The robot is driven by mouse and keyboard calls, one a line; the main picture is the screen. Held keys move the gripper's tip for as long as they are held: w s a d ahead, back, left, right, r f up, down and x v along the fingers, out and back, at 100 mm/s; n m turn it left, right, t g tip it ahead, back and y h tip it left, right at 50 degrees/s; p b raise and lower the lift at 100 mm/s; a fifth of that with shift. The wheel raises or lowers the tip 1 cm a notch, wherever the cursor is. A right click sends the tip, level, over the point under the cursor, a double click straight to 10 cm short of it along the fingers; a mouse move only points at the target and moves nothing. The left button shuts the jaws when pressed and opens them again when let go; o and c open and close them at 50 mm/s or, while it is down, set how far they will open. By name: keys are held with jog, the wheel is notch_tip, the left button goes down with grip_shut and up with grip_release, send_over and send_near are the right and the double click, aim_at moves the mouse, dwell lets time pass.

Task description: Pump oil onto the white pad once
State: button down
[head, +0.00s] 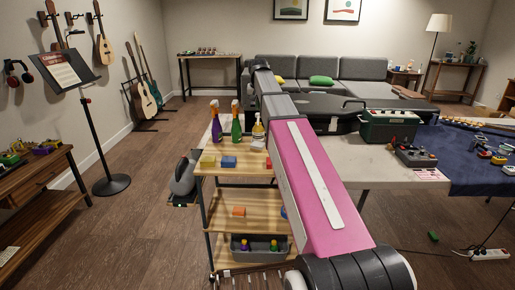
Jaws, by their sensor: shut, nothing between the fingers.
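An amber bottle with a pale pump top (258,132) stands upright on the top shelf of a wooden cart (240,173), close to the left side of my pink arm link. I cannot read a label, so I cannot confirm that it holds oil. I cannot make out a white pad; my arm covers the right part of the cart. My arm reaches forward from the lower right to a grey joint above the cart. My gripper is not visible.
Left of the pump bottle stand a purple spray bottle (216,128) and a green spray bottle (237,130). Yellow (207,161), blue (229,162) and orange blocks lie along the cart's front.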

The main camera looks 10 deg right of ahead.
jog(key=shift+r, duration=0.1)
jog(key=shift+r, duration=2.95)
